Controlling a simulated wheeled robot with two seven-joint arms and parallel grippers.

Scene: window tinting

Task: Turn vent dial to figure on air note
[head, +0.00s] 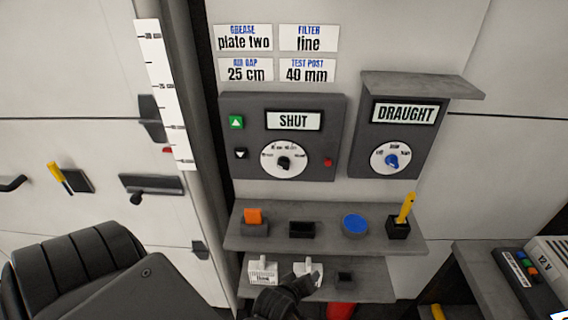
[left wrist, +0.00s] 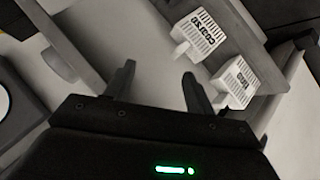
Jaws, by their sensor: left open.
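A wider panel marked SHUT (head: 255,140) has another white dial (head: 270,166) with a black knob. My right gripper is not in view.
Other notes cover grease (head: 243,38), filter (head: 308,38) and test post (head: 307,70). An upper shelf (head: 270,238) holds orange, black, blue and yellow items. White blocks (head: 262,272) stand on the lower shelf. A small roof (head: 425,85) overhangs the DRAUGHT panel.

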